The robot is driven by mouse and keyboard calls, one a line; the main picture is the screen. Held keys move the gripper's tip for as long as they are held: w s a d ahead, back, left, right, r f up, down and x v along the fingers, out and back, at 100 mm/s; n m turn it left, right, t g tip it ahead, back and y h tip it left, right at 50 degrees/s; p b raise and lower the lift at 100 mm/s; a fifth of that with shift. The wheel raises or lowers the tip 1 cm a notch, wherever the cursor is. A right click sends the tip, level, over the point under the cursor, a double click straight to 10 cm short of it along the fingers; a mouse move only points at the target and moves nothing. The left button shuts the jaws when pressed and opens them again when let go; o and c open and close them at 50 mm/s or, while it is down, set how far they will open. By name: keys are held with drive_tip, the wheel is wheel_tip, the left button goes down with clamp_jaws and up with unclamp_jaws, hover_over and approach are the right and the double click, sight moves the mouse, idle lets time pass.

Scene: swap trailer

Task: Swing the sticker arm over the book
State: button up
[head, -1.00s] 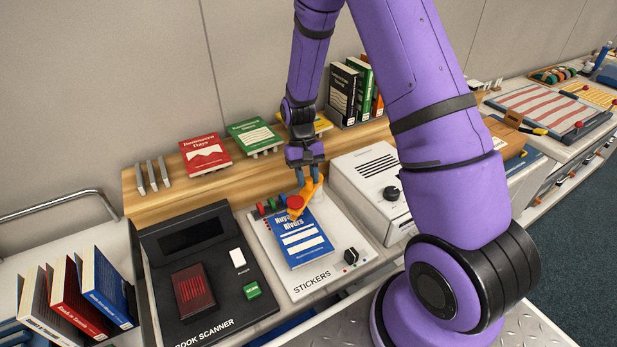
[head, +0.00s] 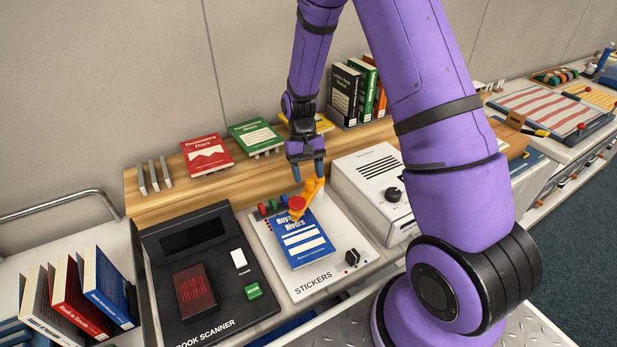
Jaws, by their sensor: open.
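The sticker station (head: 291,274) is a pale plate marked STICKERS. A blue book (head: 301,246) lies flat on it. The orange sticker arm (head: 310,191) has a red round head (head: 296,203), which in this view overlaps the top edge of the book. Whether the head touches the cover I cannot tell. My gripper (head: 306,172) points down just above the far end of the orange arm, open, with nothing visible between its fingers.
Red and green knobs (head: 272,206) sit left of the orange arm. A book scanner (head: 210,270) stands to the left. A white box with a black knob (head: 370,180) stands close on the right. Books on stands (head: 206,155) line the wooden shelf behind.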

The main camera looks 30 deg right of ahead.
drive_tip(key=v, duration=0.9)
drive_tip(key=shift+r, duration=0.1)
wheel_tip(320, 180, up, 11)
drive_tip(key=t, duration=0.2)
hover_over(309, 180)
drive_tip(key=s+r+n+t, duration=0.1)
drive_tip(key=s+r+t, duration=0.2)
drive_tip(key=s+r, duration=0.4)
drive_tip(key=s+r+t, duration=0.2)
drive_tip(key=s+r, duration=0.1)
drive_tip(key=s, duration=0.5)
drive_tip(key=s+a+r+n+t, duration=0.1)
drive_tip(key=s+r, duration=0.3)
drive_tip(key=s, duration=0.4)
drive_tip(key=shift+a+r+t+h, duration=0.2)
drive_tip(key=shift+r+t+h, duration=0.2)
drive_tip(key=shift+t, duration=0.5)
